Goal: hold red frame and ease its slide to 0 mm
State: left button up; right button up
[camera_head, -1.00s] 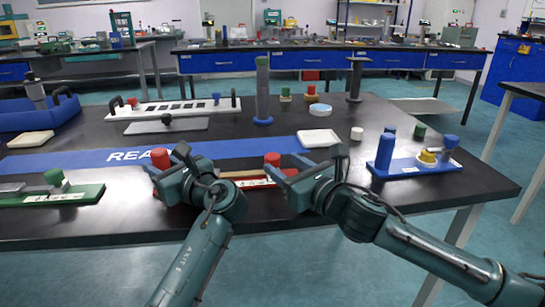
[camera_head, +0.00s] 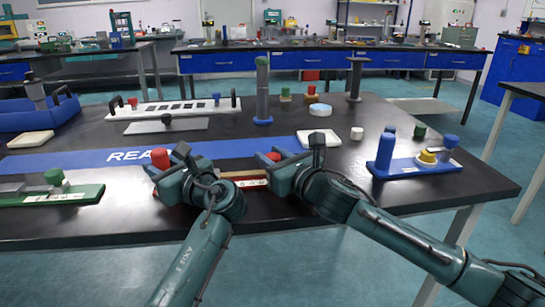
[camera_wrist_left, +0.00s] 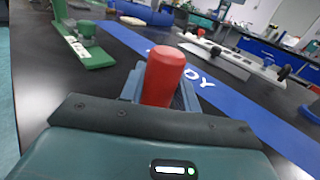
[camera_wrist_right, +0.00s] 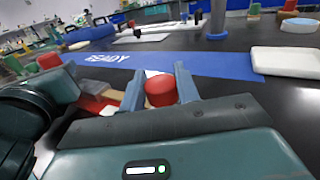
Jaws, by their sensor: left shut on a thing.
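The red frame (camera_head: 248,183) lies near the table's front edge, its pale-and-red bar showing between my two grippers. A red post (camera_head: 160,157) stands at its left end, and a red knob (camera_head: 273,156) stands towards its right. My left gripper (camera_head: 168,163) is shut on the left post, which shows upright between the fingers in the left wrist view (camera_wrist_left: 163,77). My right gripper (camera_head: 276,169) is open, with its blue-grey fingers on either side of the right knob (camera_wrist_right: 160,90) in the right wrist view. The scale and much of the bar are hidden by the grippers.
A blue READY strip (camera_head: 110,158) runs behind the frame. A green fixture (camera_head: 60,194) lies at left and a blue fixture (camera_head: 405,167) at right. A white tray (camera_head: 318,139) and a grey column (camera_head: 263,95) stand behind. The front right tabletop is clear.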

grip_shut()
pick_arm(q)
jog(key=shift+d, duration=0.1)
pick_arm(e)
jog(key=shift+s+a, duration=0.15)
jog(key=shift+a, duration=1.4)
jog(key=shift+s+a, duration=0.15)
jog(key=shift+a, duration=1.35)
jog(key=shift+o, duration=1.5)
grip_release()
jog(key=shift+o, duration=1.2)
jog(key=shift+d, duration=0.1)
jog(key=v, duration=1.2)
